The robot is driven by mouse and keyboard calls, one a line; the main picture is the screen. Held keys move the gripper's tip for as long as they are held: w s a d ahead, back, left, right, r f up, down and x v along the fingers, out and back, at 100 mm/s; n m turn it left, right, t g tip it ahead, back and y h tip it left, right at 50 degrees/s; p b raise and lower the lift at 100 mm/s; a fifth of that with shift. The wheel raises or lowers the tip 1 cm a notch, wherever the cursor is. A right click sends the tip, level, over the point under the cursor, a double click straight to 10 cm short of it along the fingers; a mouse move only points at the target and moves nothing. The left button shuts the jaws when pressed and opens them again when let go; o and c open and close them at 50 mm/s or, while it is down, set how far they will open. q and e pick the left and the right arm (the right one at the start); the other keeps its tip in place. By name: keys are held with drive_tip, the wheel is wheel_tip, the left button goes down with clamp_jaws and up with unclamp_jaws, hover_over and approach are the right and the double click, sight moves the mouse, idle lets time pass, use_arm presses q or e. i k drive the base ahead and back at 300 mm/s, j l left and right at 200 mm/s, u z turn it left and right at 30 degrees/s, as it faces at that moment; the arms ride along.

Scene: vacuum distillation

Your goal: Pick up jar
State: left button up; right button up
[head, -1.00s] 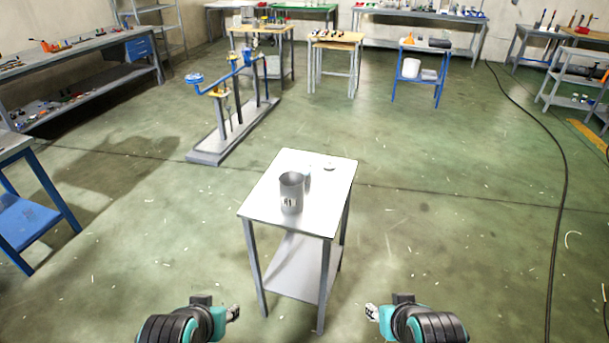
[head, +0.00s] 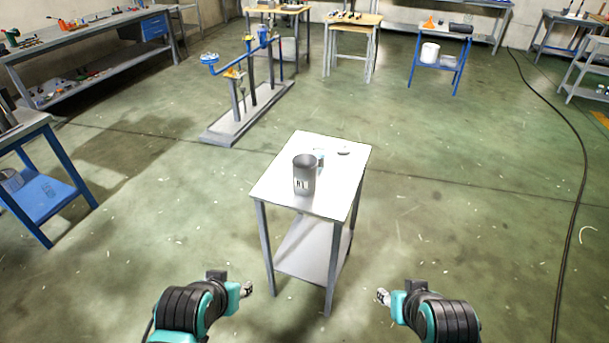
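A grey metal jar (head: 304,176) with a white label stands upright near the front left part of a small white-topped table (head: 337,180). A small pale object (head: 320,155) stands just behind it, partly hidden by the jar. My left gripper (head: 249,289) is in front of the table and to its left, apart from the jar. My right gripper (head: 380,297) is in front and to the right, also apart from it. Both grippers are small in the view, and I cannot make out the gap between their fingers. Nothing shows held in either.
A small flat round item (head: 344,150) lies at the table's back. A blue pipe rig on a grey base (head: 238,123) stands behind left. A blue table (head: 40,190) is at the left edge. A black cable (head: 575,200) runs along the floor at right. Floor around the table is clear.

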sight(319, 155)
drive_tip(key=i+j+z, duration=0.2)
drive_tip(key=i+j, duration=0.2)
drive_tip(key=i+j+z, duration=0.2)
drive_tip(key=i+j, duration=0.15)
drive_tip(key=i+j+z, duration=0.2)
drive_tip(key=i+j, duration=0.15)
drive_tip(key=j, duration=0.2)
